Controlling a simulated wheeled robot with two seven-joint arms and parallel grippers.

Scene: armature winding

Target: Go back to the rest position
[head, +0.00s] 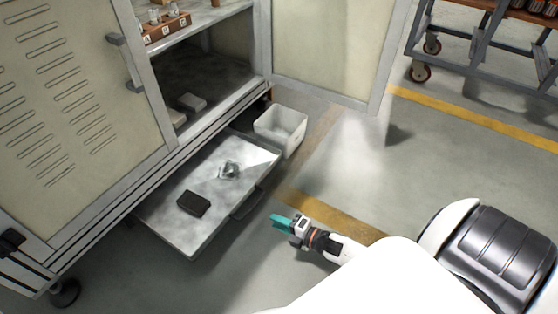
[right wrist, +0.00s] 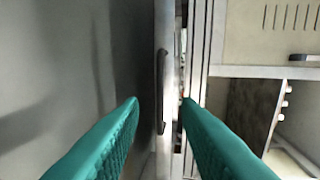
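My right gripper (head: 282,221) has teal fingers and is held out in front of the open drawer, over the floor at the drawer's right. In the right wrist view its two fingers (right wrist: 160,101) stand apart with nothing between them. Past the fingertips that view shows a dark drawer handle (right wrist: 161,92) and the cabinet front (right wrist: 232,72). My left gripper is in neither view.
The grey cabinet's low drawer (head: 186,238) is pulled out, holding a black flat object (head: 193,204) and a small metallic part (head: 230,170). A white bin (head: 293,144) stands behind it. The cabinet door (head: 325,45) is open. Floor at right is clear up to a wheeled cart (head: 473,48).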

